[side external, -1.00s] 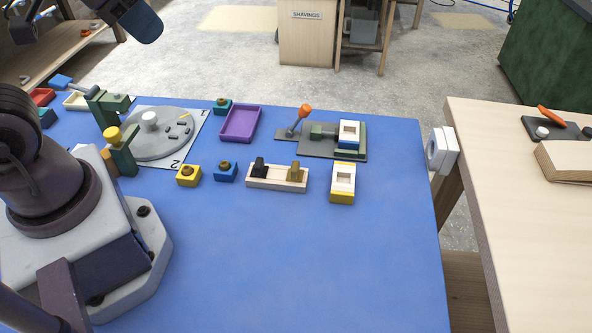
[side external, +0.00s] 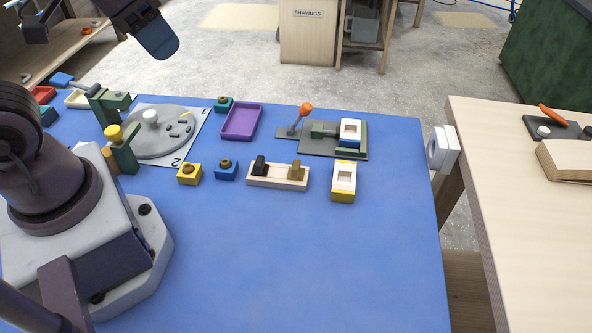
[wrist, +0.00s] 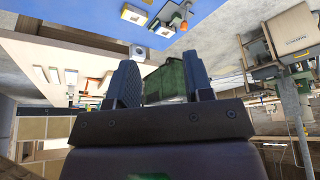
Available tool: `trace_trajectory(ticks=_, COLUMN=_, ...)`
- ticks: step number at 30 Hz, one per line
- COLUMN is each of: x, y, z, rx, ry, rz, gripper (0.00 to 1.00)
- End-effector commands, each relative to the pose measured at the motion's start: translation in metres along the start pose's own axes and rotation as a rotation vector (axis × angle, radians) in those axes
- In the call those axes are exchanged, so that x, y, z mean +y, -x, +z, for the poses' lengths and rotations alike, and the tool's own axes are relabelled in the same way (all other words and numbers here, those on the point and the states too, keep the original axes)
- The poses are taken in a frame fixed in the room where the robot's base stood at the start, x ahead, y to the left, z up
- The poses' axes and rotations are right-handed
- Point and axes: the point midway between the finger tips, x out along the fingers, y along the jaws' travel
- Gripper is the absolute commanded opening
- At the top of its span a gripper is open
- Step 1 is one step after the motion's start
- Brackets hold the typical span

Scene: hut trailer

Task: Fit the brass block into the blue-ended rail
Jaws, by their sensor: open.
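The brass block (side external: 296,171) stands at the right end of a pale wooden holder (side external: 262,182), beside a black block (side external: 260,166). The blue-ended rail (side external: 349,130) is a white piece with a square opening and a blue end. It sits in a grey clamping fixture (side external: 292,142) with an orange-knobbed lever. A similar yellow-ended rail (side external: 343,180) lies loose in front of it. My gripper shows in the wrist view (wrist: 162,78) with its two fingers apart and nothing held between them. In the side view only part of my arm's end shows at the top left, far from the block.
A purple tray (side external: 240,123), a yellow block (side external: 189,174) and a small blue block (side external: 226,170) lie left of the fixture. A grey turntable (side external: 150,142) with green posts stands at the far left. The front of the blue table (side external: 300,260) is clear.

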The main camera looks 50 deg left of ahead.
Motion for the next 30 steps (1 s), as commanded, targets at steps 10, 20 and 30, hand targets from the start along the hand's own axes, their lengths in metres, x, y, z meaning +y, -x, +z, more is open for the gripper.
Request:
trace_trajectory(ticks=10, x=0.018, y=-0.089, z=-0.041, rx=-0.313, ry=0.08, rz=-0.003, gripper=0.47)
trace_trajectory(ticks=20, x=0.038, y=-0.205, z=-0.07, rx=-0.465, ry=0.404, rz=-0.105, gripper=0.47)
trace_trajectory(ticks=30, x=0.045, y=-0.24, z=-0.103, rx=-0.382, ry=0.77, rz=-0.158, gripper=0.47)
